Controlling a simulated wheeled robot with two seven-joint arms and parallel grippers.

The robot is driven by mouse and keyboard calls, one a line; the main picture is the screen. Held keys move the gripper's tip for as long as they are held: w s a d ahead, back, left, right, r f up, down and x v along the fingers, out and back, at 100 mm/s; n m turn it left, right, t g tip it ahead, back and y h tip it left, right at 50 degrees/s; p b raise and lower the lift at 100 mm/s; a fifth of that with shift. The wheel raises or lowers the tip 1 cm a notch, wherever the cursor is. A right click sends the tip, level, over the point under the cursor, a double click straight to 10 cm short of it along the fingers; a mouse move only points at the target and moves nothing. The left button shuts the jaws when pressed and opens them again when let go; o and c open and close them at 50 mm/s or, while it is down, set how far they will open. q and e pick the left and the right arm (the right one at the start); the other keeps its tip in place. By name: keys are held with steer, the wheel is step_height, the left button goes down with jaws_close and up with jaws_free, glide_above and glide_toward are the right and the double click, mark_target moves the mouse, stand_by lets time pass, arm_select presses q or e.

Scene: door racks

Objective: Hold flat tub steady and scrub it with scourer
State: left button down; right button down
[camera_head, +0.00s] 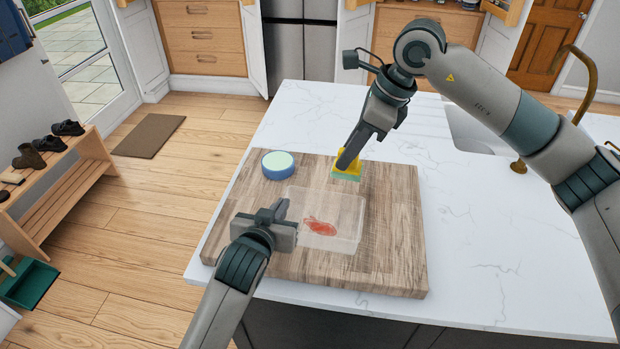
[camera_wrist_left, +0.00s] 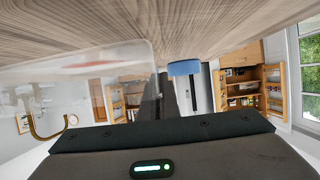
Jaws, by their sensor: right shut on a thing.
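The flat tub (camera_head: 345,205) is clear and low, with a red smear (camera_head: 320,227) inside it. It lies on a wooden board; its clear wall (camera_wrist_left: 110,75) also shows in the left wrist view. My left gripper (camera_head: 283,218) is at the tub's left wall; whether its jaws grip that wall is not clear. My right gripper (camera_head: 345,162) is shut on the scourer (camera_head: 346,174), yellow with a green underside, just beyond the tub's far edge. Whether the scourer touches the board is unclear.
A round blue dish with a pale green top (camera_head: 278,164) stands at the board's far left; it also shows in the left wrist view (camera_wrist_left: 184,68). The wooden board (camera_head: 400,270) sits on a white marble counter (camera_head: 480,240). A sink (camera_head: 475,135) and brass tap (camera_head: 572,75) are at the right.

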glide_above(318, 226)
step_height(318, 226, down, 7)
steer(key=shift+d+r+n, duration=0.15)
steer(key=shift+d+n, duration=0.1)
steer(key=shift+n, duration=0.05)
steer(key=shift+f, duration=4.25)
steer(key=shift+f, duration=0.4)
steer(key=shift+a, duration=0.25)
